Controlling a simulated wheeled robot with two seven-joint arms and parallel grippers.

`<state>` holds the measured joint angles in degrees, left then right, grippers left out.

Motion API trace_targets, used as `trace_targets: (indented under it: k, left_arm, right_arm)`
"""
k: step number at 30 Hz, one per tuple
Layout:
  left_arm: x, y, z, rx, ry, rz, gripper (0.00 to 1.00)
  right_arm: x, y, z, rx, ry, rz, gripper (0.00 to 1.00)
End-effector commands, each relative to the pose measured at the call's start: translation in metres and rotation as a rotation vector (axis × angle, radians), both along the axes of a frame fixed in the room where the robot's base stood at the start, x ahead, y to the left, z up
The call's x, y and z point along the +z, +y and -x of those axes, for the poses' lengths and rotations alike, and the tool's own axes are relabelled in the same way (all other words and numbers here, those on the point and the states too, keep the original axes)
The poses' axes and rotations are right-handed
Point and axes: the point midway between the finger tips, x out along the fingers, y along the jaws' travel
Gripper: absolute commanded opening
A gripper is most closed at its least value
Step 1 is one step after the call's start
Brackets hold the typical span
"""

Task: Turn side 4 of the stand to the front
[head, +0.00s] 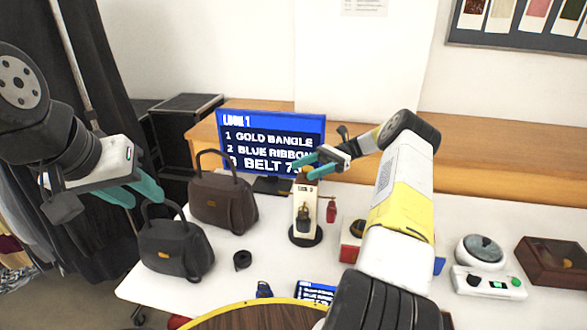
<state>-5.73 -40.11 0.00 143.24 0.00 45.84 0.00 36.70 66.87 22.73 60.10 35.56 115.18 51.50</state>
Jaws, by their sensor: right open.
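The stand (306,206) is a pale upright block on a round black base, near the middle of the white table. Its visible face has a small label at the top, too small to read surely, and a dark bag shape in front of it. A side number is not readable. My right gripper (314,165) is open, its teal fingers just above or beside the stand's top; whether they touch it I cannot tell. My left gripper (130,190) is open and empty at the left, above the dark grey handbag (176,249), far from the stand.
A brown handbag (223,201) stands left of the stand, and a screen (272,137) stands behind it. A black tape roll (242,260) lies in front. A small red item (331,211) is close on the right. A white device (489,283) and a brown box (553,262) are further right.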

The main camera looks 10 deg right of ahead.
Motion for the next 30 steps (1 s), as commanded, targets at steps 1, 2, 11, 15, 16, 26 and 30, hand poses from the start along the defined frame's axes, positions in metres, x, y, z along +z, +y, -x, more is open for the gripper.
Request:
trace_targets:
  k: [1,2,11,15,16,26,30]
  left_arm:
    - [0.0,0.0,0.0,0.0,0.0,0.0,0.36]
    - [0.0,0.0,0.0,0.0,0.0,0.0,0.36]
    - [0.0,0.0,0.0,0.0,0.0,0.0,0.36]
    - [0.0,0.0,0.0,0.0,0.0,0.0,0.36]
    - [0.0,0.0,0.0,0.0,0.0,0.0,0.36]
    - [0.0,0.0,0.0,0.0,0.0,0.0,0.36]
    - [0.0,0.0,0.0,0.0,0.0,0.0,0.36]
  right_arm:
    - [0.006,0.0,0.0,0.0,-0.002,0.0,0.56]
    - [0.01,0.0,0.0,-0.001,-0.002,0.0,0.56]
    - [0.035,0.009,0.027,0.001,0.003,0.001,0.56]
    - [0.037,0.018,0.05,0.0,0.002,0.001,0.56]
    - [0.038,0.02,0.055,0.001,0.003,0.001,0.56]
    - [0.043,0.043,0.116,0.001,0.003,0.001,0.56]
    - [0.045,0.05,0.136,0.0,0.001,0.002,0.56]
